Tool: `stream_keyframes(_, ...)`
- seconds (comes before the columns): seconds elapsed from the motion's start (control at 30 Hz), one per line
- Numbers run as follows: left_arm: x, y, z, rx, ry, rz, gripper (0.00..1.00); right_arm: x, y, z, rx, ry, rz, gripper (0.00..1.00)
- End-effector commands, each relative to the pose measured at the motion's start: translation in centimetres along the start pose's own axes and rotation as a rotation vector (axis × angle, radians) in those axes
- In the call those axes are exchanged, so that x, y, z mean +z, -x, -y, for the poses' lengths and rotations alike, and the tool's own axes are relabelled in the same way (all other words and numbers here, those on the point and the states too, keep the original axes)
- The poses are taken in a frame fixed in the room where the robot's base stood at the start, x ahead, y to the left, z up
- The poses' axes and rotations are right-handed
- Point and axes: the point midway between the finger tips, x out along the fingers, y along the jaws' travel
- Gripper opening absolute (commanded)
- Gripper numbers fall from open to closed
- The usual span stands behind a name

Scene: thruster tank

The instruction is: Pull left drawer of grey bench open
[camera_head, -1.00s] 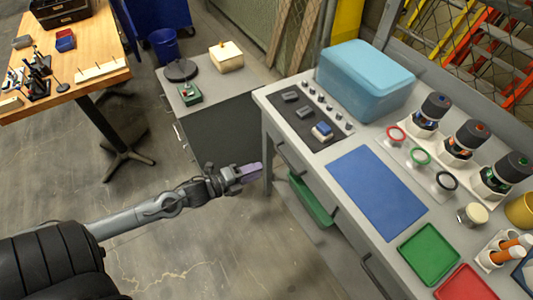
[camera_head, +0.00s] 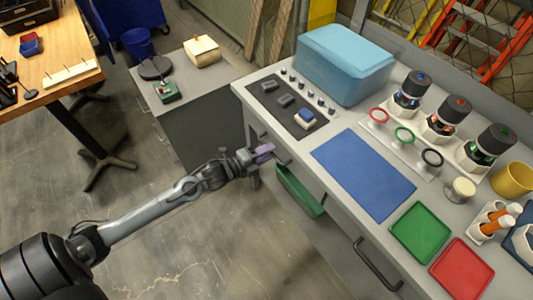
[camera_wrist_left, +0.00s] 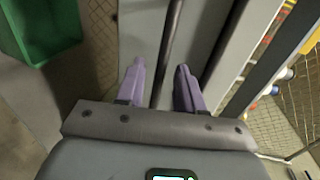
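The grey bench (camera_head: 335,138) stands at the right in the head view. Its left drawer (camera_head: 310,182) is in the front below the top's left part and looks flush, with a dark bar handle (camera_head: 283,158). My left gripper (camera_head: 265,151) is at this handle, its purple fingertips partly hiding it. In the left wrist view the two fingers (camera_wrist_left: 160,88) are apart, and the dark handle bar (camera_wrist_left: 171,45) runs between them. I cannot tell whether either finger touches it. My right gripper is in neither view.
A low grey cabinet (camera_head: 205,125) stands left of the bench. A second handle (camera_head: 377,263) is on the bench front to the right. The floor in front is clear.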

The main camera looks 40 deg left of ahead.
Motion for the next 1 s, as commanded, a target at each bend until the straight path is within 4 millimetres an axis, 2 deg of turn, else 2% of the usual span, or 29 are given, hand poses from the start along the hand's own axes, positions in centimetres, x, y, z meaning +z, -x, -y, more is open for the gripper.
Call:
stream_keyframes(0.37, -0.03, -0.3, 0.01, 0.0, 0.0, 0.0, 0.35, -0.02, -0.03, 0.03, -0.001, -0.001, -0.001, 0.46)
stream_keyframes(0.6, -0.02, -0.29, 0.01, 0.0, -0.001, 0.0, 0.0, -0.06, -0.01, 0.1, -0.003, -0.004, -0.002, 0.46)
stream_keyframes(1.0, -0.12, -0.25, 0.03, 0.0, -0.001, -0.002, 0.0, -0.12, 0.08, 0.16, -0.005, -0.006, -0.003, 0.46)
